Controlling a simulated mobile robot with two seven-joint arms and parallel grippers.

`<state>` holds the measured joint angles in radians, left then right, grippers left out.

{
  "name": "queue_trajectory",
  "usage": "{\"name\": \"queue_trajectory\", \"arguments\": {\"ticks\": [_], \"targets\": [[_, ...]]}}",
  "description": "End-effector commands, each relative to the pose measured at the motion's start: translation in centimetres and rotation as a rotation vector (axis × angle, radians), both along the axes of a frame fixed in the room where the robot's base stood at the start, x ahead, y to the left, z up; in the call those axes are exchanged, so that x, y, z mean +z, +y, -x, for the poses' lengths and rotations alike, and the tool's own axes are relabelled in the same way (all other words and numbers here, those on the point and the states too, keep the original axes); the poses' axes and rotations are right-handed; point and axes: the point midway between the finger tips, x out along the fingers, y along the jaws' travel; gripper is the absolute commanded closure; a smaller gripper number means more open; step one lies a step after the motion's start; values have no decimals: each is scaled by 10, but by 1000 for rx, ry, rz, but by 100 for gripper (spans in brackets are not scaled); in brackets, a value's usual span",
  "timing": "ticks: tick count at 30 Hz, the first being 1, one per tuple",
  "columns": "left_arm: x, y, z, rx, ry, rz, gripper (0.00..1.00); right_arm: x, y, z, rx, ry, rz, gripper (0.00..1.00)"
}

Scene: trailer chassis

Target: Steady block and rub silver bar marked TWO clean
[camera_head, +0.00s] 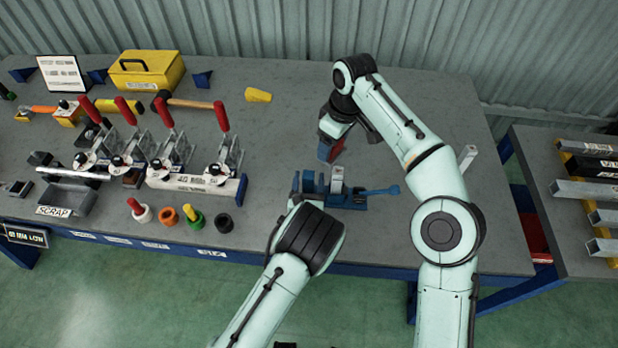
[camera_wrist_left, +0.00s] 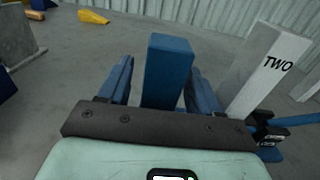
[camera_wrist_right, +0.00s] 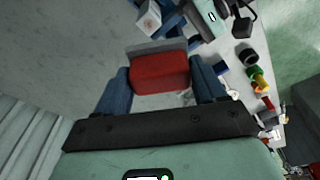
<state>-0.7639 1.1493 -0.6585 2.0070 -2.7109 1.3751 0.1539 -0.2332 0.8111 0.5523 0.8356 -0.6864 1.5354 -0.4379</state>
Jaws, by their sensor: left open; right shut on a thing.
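The silver bar marked TWO (camera_wrist_left: 262,68) stands upright at the blue vise (camera_head: 378,192); it also shows in the head view (camera_head: 337,180) and, end-on, in the right wrist view (camera_wrist_right: 149,18). A blue block (camera_wrist_left: 167,70) stands beside the bar, between the fingers of my left gripper (camera_wrist_left: 158,72). That gripper is open, with a visible gap on at least its left side. My right gripper (camera_wrist_right: 160,84) is shut on a red block (camera_wrist_right: 160,73) with a grey face. It holds the block above the bench, behind the vise and bar.
On the grey bench (camera_head: 270,125), clamps with red handles (camera_head: 222,118), a scrap tray (camera_head: 70,200) and coloured rings (camera_head: 193,217) stand at left. A yellow wedge (camera_head: 258,95) lies at the back. A rack of bars (camera_head: 590,190) is at right. The bench behind the vise is largely clear.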

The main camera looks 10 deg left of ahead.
Motion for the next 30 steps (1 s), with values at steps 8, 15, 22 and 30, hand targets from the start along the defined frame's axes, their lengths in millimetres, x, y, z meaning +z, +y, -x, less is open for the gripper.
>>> {"name": "queue_trajectory", "arguments": {"ticks": [8,15,22,30], "targets": [[0,1,-10,0,1,-1,36,1,0,0,0,-1,-1,65],[0,1,-10,0,1,-1,62,1,0,0,0,-1,-1,65],[0,0,-10,0,1,0,100,1,0,0,0,-1,-1,65],[0,0,-10,0,0,0,100,1,0,0,-17,0,1,65]]}}
